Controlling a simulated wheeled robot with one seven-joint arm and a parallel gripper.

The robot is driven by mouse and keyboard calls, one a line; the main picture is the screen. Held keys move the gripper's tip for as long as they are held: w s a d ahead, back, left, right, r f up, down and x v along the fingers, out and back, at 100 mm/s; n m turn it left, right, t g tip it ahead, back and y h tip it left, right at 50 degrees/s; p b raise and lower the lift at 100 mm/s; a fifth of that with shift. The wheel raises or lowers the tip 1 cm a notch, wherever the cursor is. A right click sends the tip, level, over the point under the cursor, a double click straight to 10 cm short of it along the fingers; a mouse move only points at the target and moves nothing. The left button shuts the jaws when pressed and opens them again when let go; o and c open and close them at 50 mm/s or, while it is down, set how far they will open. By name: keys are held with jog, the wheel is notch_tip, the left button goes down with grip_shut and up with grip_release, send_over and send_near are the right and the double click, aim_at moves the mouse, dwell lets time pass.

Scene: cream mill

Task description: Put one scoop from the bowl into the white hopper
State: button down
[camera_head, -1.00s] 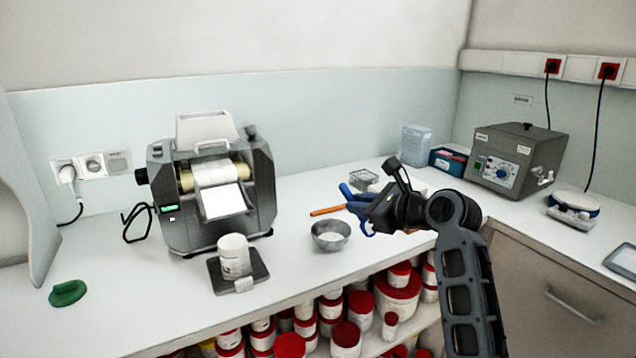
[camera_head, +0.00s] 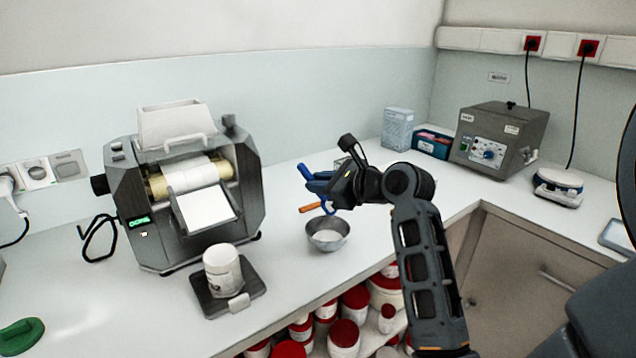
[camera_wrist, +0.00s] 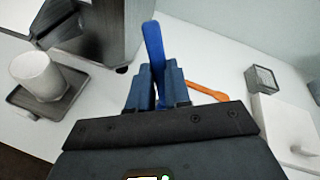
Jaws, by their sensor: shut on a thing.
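The white hopper (camera_head: 177,124) sits on top of the grey roller mill (camera_head: 135,225) at the left of the head view. The metal bowl (camera_head: 327,240) with white contents stands on the counter to the right of the mill. My gripper (camera_head: 318,184) is above and slightly behind the bowl in the head view, shut on a bright blue tool, likely the scoop (camera_head: 305,171). In the wrist view the blue tool (camera_wrist: 153,45) sticks up from between the fingers (camera_wrist: 157,85). Whether it carries anything cannot be told. The bowl does not show in the wrist view.
A white jar (camera_head: 222,268) stands on a dark scale (camera_head: 250,285) before the mill. An orange-handled tool (camera_wrist: 208,91) lies on the counter behind the gripper. A grey device (camera_head: 500,138) stands back right; a green object (camera_head: 20,335) lies front left.

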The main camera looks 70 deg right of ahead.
aim_at(320, 197)
jog(key=shift+f+b, duration=1.75)
jog(key=shift+b, duration=0.6)
jog(key=shift+f+b, duration=0.7)
jog(key=shift+f, duration=1.95)
jog(key=shift+s+f, duration=0.1)
jog(key=shift+f, duration=0.15)
notch_tip(320, 197, up, 8)
jog(key=p, duration=0.9)
jog(key=shift+r+p, duration=0.15)
jog(key=shift+p, duration=0.15)
